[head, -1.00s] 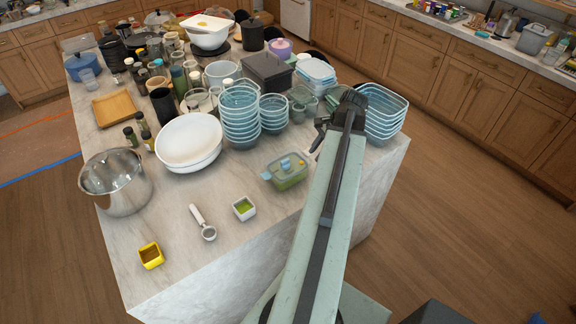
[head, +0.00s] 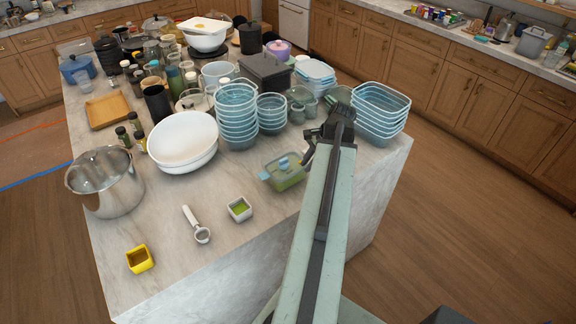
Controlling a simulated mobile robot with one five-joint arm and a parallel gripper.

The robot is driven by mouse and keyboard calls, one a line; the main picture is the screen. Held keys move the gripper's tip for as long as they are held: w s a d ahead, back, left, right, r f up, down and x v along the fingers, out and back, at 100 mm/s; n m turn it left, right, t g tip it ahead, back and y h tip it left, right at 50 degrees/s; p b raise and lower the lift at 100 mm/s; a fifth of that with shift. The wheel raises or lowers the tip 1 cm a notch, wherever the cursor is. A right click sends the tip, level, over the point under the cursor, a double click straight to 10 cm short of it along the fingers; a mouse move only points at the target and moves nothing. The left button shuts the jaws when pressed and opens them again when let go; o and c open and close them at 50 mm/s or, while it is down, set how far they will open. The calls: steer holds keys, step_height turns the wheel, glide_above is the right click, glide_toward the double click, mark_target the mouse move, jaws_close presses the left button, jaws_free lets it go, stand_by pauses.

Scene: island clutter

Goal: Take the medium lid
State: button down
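Several pale blue, lid-like pieces (head: 315,71) lie stacked near the island's far right edge, behind the arm's end. A flat grey-green piece (head: 341,94) leans just behind my gripper, partly hidden by it. I cannot tell which of these is the medium lid. My gripper (head: 310,146) is at the end of my raised arm, over the right part of the island. It appears between the lidded green box and the right container stack. Its fingers are dark and small, and their opening is not clear. I see nothing held in it.
Stacked clear containers stand right (head: 381,112) and left (head: 237,116) of the gripper. A white bowl (head: 183,141), steel pot (head: 105,181) and scoop (head: 197,226) are farther left. The front right counter is clear.

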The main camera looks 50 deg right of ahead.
stand_by(0.4)
step_height(320, 180, up, 4)
steer(key=p, duration=0.4)
steer(key=shift+f, duration=0.1)
stand_by(0.4)
